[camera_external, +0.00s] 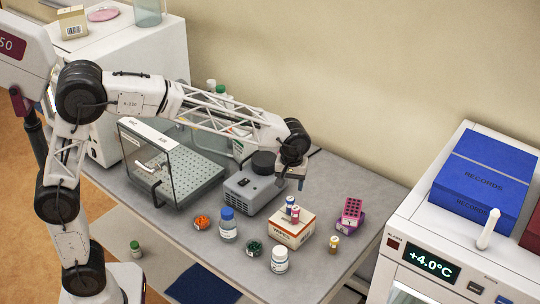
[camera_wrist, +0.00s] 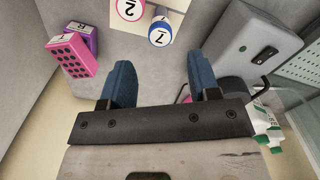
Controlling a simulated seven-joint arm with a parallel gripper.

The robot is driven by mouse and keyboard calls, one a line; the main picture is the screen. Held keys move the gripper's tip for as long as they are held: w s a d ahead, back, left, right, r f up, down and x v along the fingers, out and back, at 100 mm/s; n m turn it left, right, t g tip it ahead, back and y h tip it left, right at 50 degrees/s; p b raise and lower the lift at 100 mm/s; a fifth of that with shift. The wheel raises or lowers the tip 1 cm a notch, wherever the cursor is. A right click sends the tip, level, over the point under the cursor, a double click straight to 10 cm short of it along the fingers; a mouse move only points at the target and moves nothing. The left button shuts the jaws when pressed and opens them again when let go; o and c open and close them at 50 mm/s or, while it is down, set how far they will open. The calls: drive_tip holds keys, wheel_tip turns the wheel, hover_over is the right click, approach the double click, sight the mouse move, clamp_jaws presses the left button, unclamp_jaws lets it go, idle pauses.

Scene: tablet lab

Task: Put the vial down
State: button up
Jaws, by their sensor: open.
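In the external view the blue-capped vial (camera_external: 290,202) and the pink-capped vial (camera_external: 295,214) stand close together on a low white and orange box (camera_external: 292,235). My gripper (camera_external: 301,184) is above and just behind the box. In the wrist view its blue fingers (camera_wrist: 162,78) are apart with nothing between them. The blue-capped vial is beyond the fingertips, apart from them.
Pink and purple racks (camera_external: 350,214) stand right of the box, with a small yellow-capped vial (camera_external: 334,243) nearby. A grey device (camera_external: 252,192) stands left. Bare table shows at the right.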

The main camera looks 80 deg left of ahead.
drive_tip(key=shift+r, duration=1.25)
drive_tip(key=shift+s, duration=0.1)
drive_tip(key=shift+s+d+r, duration=0.15)
drive_tip(key=shift+s, duration=0.05)
drive_tip(key=s+d+r+m+t, duration=0.1)
drive_tip(key=s+d+m, duration=0.25)
drive_tip(key=s, duration=0.65)
drive_tip(key=s+d+r+m, duration=0.1)
drive_tip(key=s+d+m, duration=0.25)
drive_tip(key=s, duration=0.55)
drive_tip(key=s+d+r+m+t, duration=0.1)
drive_tip(key=s+d+m, duration=0.3)
drive_tip(key=s, duration=0.6)
drive_tip(key=s+d+f+m, duration=0.1)
drive_tip(key=s+f, duration=0.1)
drive_tip(key=s, duration=0.4)
drive_tip(key=s+d+f+m, duration=0.2)
drive_tip(key=s, duration=0.4)
drive_tip(key=shift+m+t, duration=0.3)
